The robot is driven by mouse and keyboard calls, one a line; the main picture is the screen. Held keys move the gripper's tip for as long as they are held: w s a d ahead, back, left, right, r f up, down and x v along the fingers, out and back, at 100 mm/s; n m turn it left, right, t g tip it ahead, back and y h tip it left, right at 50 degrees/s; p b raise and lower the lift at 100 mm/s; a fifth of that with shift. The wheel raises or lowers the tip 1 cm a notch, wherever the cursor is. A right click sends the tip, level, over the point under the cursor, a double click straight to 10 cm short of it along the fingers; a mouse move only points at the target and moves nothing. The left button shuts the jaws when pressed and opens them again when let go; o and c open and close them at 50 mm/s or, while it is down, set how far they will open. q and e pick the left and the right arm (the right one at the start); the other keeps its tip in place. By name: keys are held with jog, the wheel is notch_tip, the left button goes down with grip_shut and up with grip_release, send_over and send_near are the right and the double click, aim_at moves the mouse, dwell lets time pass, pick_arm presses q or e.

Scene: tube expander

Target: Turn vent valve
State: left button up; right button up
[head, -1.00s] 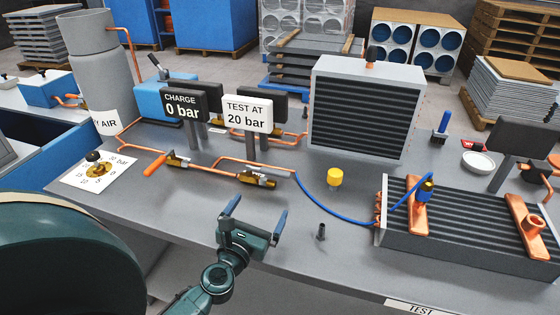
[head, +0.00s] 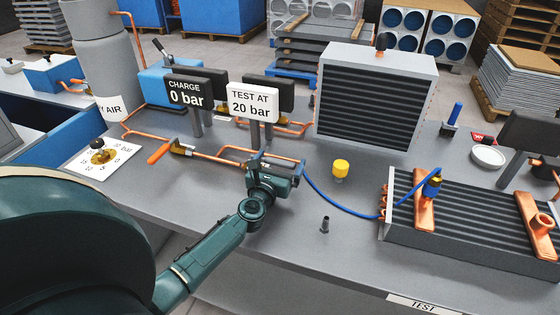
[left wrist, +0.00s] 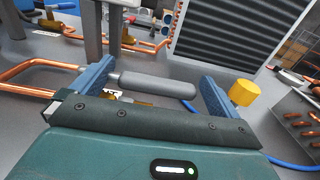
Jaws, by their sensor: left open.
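The vent valve's grey lever (left wrist: 155,86) lies between the two blue fingers of my left gripper (left wrist: 158,76) in the left wrist view, with a visible gap on the right side. The lever's left end is close to the left finger; I cannot tell whether they touch. Part of the brass valve body and a white label show below the lever. In the head view my left gripper (head: 277,165) is open over the right end of the copper line (head: 228,160) and hides most of this valve. My right gripper is not in view.
Another valve with an orange handle (head: 159,153) sits left on the line. The "TEST AT 20 bar" sign (head: 252,103) stands just behind. A blue hose (head: 335,208) runs right to the finned coil (head: 470,215). A yellow cap (head: 341,169) stands right of the gripper.

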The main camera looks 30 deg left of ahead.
pick_arm(q)
jog(key=shift+w+a, duration=0.1)
jog(key=shift+w, duration=0.2)
jog(key=shift+c, duration=0.6)
jog(key=c, duration=1.2)
